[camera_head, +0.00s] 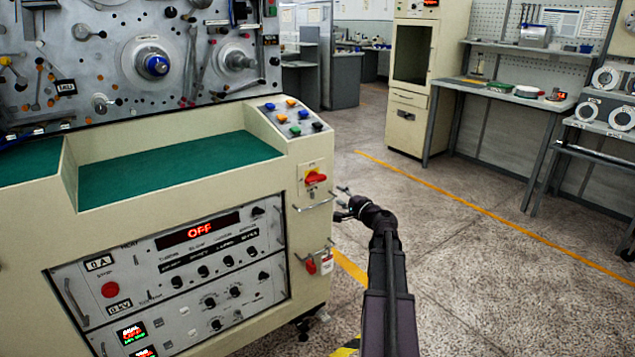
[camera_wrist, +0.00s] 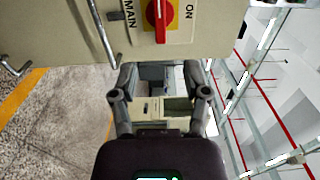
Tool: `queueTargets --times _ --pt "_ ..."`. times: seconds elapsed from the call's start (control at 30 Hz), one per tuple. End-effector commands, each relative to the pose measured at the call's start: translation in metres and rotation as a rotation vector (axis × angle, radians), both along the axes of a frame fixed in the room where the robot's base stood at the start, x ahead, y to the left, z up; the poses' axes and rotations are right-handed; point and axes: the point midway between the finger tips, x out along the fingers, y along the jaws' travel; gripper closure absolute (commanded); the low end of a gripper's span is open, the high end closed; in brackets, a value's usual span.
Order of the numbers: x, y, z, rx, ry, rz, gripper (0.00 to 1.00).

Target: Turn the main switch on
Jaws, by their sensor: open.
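The main switch (camera_head: 315,178) is a red rotary handle on a yellow plate, on the right-hand end of the cream machine cabinet. In the head view its handle looks roughly horizontal. In the wrist view the red handle (camera_wrist: 158,18) shows at the top edge, partly cut off, between the labels MAIN and ON. My gripper (camera_head: 342,203) is just right of the cabinet, a little lower than the switch and apart from it. Its two fingers (camera_wrist: 162,84) are spread with nothing between them. The display (camera_head: 200,231) on the cabinet front reads OFF.
A metal bar handle (camera_head: 314,203) juts out just below the switch, close to my gripper. A red switch with a padlock (camera_head: 326,264) sits lower on the same side. Colored buttons (camera_head: 291,116) are on the sloped top. Floor to the right is clear up to the workbench (camera_head: 500,92).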

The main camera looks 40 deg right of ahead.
Motion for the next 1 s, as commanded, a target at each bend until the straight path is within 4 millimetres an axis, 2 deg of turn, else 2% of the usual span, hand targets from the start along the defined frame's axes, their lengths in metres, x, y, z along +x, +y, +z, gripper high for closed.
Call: queueTargets --times 0.27,0.7,1.0 --pt "0.033 -0.001 0.0 0.0 0.0 0.002 0.4" --pt "0.1 -0.001 0.0 0.0 0.0 0.002 0.4" --pt "0.127 0.0 0.0 0.0 0.0 0.001 0.4"
